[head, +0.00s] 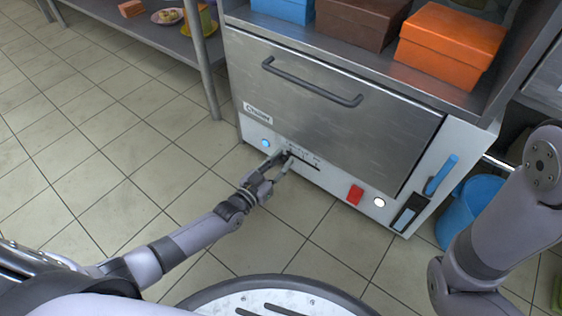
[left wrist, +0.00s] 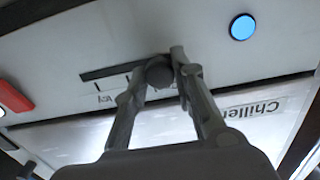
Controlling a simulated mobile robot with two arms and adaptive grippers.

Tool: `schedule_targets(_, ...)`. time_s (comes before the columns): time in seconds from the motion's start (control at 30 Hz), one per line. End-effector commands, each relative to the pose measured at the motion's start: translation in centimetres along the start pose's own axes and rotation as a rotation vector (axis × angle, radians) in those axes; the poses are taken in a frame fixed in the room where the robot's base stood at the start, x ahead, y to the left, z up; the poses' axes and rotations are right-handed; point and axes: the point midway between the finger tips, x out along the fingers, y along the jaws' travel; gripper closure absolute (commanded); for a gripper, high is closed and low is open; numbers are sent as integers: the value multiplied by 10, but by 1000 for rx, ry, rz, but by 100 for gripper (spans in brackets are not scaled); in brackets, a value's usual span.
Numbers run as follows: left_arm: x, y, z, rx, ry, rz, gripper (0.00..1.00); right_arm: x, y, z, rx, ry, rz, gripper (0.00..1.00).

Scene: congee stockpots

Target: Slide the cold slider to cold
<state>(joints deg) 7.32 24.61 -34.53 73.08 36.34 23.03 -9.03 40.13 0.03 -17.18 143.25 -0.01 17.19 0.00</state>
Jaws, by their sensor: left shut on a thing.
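The chiller (head: 330,98) is a white and steel cabinet with a wide drawer-like door and a bar handle. Below the door, its control panel has a dark horizontal slot holding the cold slider. The slider's round dark knob (left wrist: 159,74) sits at the slot's left end in the head view, which is the right end in the upside-down left wrist view. My left gripper (head: 283,158) is at the panel, with its fingers (left wrist: 166,66) shut around the knob. The fingers partly hide the knob and nearby marks. My right gripper is out of view.
A blue round button (head: 266,144), a red switch (head: 355,194) and a white round button (head: 379,202) are on the panel. A label resembling "Icy" (left wrist: 107,98) is by the slot. Boxes (head: 450,45) stand above. A blue bucket (head: 470,208) is at right. Floor at left is clear.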

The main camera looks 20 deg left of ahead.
Motion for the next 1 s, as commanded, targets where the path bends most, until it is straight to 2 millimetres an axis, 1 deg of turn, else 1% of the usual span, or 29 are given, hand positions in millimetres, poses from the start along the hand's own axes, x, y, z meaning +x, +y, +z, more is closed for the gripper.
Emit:
schedule_targets(0.07, 0, 2, 0, -2, -1, 0, 100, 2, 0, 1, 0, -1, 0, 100)
schedule_targets(0.23, 0, 30, -3, -7, -1, 1, 100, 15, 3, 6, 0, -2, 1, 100)
schedule_targets(0.33, 0, 42, -2, -4, -2, 1, 100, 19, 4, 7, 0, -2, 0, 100)
schedule_targets(0.43, -1, 46, 0, -1, -2, 0, 100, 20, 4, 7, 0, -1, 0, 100)
schedule_targets(0.67, -1, 45, 1, 1, -1, 0, 100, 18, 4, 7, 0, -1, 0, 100)
schedule_targets(0.7, -1, 45, 1, 1, -1, 0, 74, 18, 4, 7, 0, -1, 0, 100)
schedule_targets(0.93, 0, 45, 0, 0, -1, 0, 58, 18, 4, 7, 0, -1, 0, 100)
schedule_targets(1.0, 0, 45, 0, 0, -1, 0, 57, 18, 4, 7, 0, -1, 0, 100)
